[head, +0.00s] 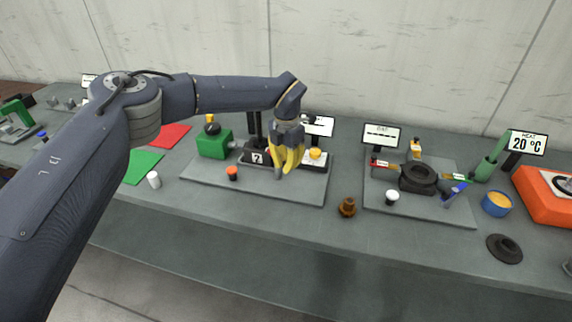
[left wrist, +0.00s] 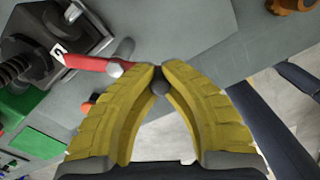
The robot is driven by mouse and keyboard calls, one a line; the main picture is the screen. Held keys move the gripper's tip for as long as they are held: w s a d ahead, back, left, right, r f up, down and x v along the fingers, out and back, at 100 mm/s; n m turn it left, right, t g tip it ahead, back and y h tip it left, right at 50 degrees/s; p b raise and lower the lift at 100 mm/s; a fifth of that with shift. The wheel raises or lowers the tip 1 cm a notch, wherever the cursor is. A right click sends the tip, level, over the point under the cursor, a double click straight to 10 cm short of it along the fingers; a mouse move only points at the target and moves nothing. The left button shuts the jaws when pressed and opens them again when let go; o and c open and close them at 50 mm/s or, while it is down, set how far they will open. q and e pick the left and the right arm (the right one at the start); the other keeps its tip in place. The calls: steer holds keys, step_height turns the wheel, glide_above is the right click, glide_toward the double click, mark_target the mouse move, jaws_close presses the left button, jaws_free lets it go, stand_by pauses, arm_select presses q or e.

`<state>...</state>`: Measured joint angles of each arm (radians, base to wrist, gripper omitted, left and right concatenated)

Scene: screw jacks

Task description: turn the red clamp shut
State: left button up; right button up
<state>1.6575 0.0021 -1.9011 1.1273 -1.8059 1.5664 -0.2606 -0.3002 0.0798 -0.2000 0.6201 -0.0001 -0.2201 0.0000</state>
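The red clamp shows in the left wrist view as a red lever (left wrist: 88,63) with a pale grey end, running from a black block (left wrist: 70,42) with a white label. In the head view the labelled block (head: 257,158) stands on the left grey board, and the lever is hidden behind my gripper. My left gripper (head: 287,171) points down there with yellow fingers. In the left wrist view its fingertips (left wrist: 160,70) come nearly together just right of the lever's pale end. A small dark round shape sits between them; I cannot tell what it is. My right gripper is out of view.
A green box (head: 213,143) and an orange-topped button (head: 232,173) are on the same board. A brown knob (head: 347,207) stands between the boards. The right board holds a black ring (head: 418,178). The front strip of the bench is mostly clear.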

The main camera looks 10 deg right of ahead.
arm_select(q)
steer(key=o, duration=0.8)
steer(key=shift+c, duration=0.2)
step_height(320, 180, up, 12)
steer(key=shift+d, duration=0.1)
